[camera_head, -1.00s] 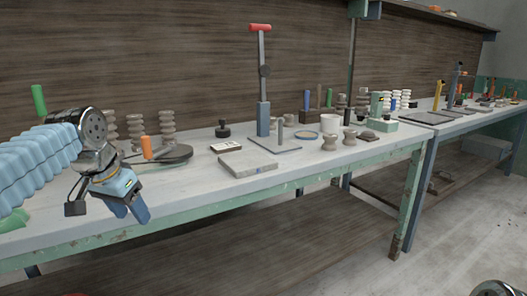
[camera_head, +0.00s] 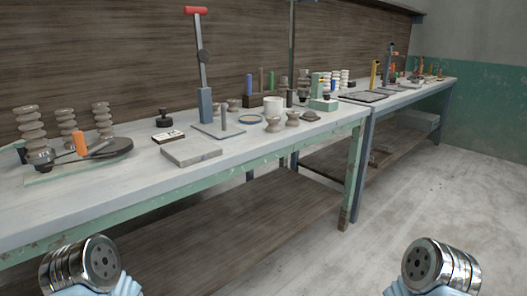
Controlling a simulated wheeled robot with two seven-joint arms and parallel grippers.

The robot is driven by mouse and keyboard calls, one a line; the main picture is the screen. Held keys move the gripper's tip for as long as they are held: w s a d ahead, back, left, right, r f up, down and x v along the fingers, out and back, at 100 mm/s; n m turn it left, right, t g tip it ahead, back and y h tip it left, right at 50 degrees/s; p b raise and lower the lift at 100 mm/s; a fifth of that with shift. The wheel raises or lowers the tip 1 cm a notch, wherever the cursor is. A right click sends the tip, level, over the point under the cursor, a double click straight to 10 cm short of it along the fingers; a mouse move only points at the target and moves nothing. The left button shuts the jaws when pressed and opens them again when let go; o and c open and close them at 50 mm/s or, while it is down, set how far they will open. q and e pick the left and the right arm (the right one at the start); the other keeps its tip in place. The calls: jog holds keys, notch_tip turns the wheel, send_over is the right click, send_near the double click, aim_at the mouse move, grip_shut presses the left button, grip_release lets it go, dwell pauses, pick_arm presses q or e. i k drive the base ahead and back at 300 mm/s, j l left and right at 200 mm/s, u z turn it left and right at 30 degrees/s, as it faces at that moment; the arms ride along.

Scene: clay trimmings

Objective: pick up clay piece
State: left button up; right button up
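Several small grey-brown pieces that look like clay stand near the front right of the near workbench (camera_head: 100,190). They include a spool-shaped piece (camera_head: 292,119), a second rounded piece (camera_head: 272,124) beside it and a low dark lump (camera_head: 310,116) to their right. I cannot tell which one is the task's clay piece. Taller ribbed grey-brown columns (camera_head: 30,124) stand at the left of the bench. Neither of my grippers is in view; only metal joints of my arms show at the bottom left and bottom right corners, well in front of the bench.
A red-handled lever press (camera_head: 204,95) stands mid-bench, with a grey slab (camera_head: 191,152) before it. A white cup (camera_head: 273,104) and a green block (camera_head: 324,105) are close to the clay pieces. A lower shelf (camera_head: 230,225) runs underneath. The floor (camera_head: 430,210) at right is clear.

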aim_at(27, 116)
jog(key=u, duration=1.9)
